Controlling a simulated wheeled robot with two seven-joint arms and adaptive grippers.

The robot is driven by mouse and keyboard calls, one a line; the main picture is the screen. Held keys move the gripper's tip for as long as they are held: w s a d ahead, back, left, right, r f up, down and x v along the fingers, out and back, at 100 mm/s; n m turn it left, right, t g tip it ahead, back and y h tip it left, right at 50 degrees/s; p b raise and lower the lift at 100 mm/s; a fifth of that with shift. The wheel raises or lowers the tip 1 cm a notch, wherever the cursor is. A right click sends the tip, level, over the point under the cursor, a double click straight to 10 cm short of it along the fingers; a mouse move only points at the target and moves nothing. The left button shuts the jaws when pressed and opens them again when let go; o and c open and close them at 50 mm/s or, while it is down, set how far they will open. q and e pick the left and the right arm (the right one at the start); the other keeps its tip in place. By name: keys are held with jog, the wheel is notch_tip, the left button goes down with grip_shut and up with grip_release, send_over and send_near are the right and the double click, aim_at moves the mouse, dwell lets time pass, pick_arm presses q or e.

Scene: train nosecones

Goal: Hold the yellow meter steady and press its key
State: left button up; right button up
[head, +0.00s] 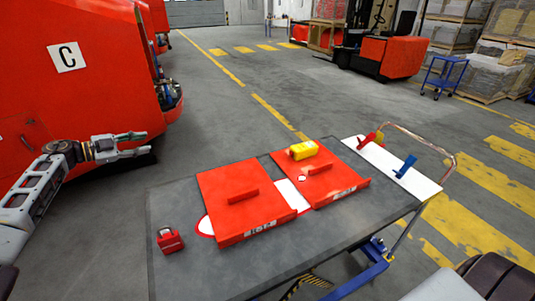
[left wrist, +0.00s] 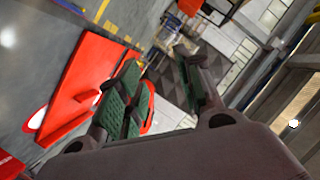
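The yellow meter (head: 303,150) lies on the far end of the right red panel (head: 320,187) on the cart. Its key is too small to make out. My left gripper (head: 146,143) is open and empty, out to the left of the cart and well away from the meter. Its two spread fingers with green pads also show in the left wrist view (left wrist: 158,58), with nothing between them. I cannot make out the meter in that view. My right gripper is not in view.
The grey cart top (head: 180,273) also bears a left red panel (head: 255,215), a red padlock-like item (head: 170,240), and a white board (head: 425,186) with a red clamp (head: 369,139) and a blue clamp (head: 405,166). A large red vehicle (head: 75,100) stands at left.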

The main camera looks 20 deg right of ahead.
pick_arm(q)
jog(key=s+f+n+g, duration=0.2)
jog(key=s+g, duration=0.3)
jog(key=s, duration=0.2)
jog(key=shift+s+d, duration=0.15)
jog(key=shift+d, duration=0.05)
jog(key=shift+n, duration=0.5)
jog(key=shift+f, duration=0.1)
